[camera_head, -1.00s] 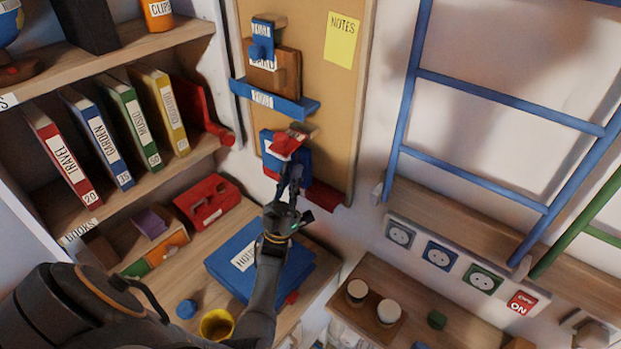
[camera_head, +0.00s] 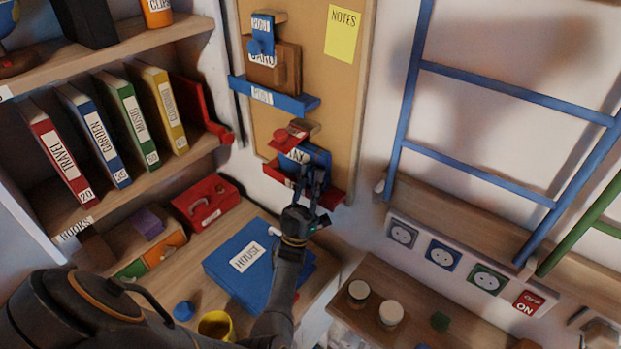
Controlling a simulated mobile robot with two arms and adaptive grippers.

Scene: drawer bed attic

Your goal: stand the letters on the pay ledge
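The cork board (camera_head: 345,110) carries an upper blue ledge (camera_head: 290,101) labelled POST and a lower red ledge (camera_head: 331,198), whose label is hidden. A brown letter (camera_head: 287,70) stands on the blue ledge behind a blue knobbed clip (camera_head: 262,38). On the red ledge a blue letter (camera_head: 319,158) stands upright, its label partly covered and ending in "AX". A red knobbed clip (camera_head: 281,138) is above its left part. My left gripper (camera_head: 312,176) is just in front of the blue letter, its fingertips apart; contact cannot be told. My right gripper is out of view.
Shelves with binders (camera_head: 103,135) are at left. A blue ladder (camera_head: 480,175) is at right, above a switch panel (camera_head: 442,255).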

